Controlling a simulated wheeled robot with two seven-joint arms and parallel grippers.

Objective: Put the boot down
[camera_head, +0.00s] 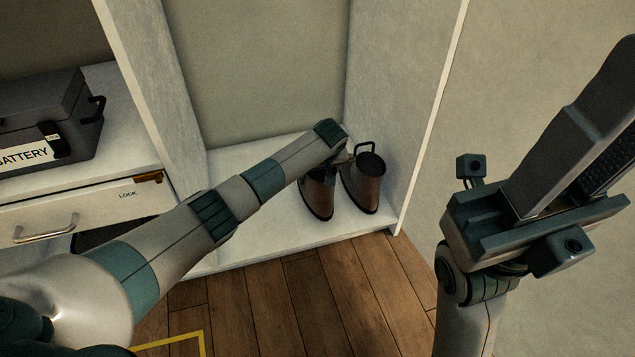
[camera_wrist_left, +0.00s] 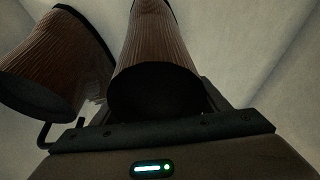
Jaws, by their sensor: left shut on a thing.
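Two brown boots with dark open tops stand side by side in the white cubby in the head view. My left gripper (camera_head: 340,150) reaches in from the left and is shut on the left boot (camera_head: 318,197), at its upper part. In the left wrist view this held boot (camera_wrist_left: 155,45) sits centred at the jaws, its dark opening towards the camera. The other boot (camera_head: 363,187) stands close on its right, with a dark loop at its top; it also shows in the left wrist view (camera_wrist_left: 50,60). The held boot looks upright and low at the cubby floor; contact is not clear. My right gripper (camera_head: 585,145) is raised at the right, away from the boots.
The cubby floor (camera_head: 240,165) is bare left of the boots. A side wall (camera_head: 410,110) stands close to their right. A battery case (camera_head: 50,115) sits on the left unit above a drawer marked LOCK (camera_head: 100,205). The wooden floor (camera_head: 330,290) in front is clear.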

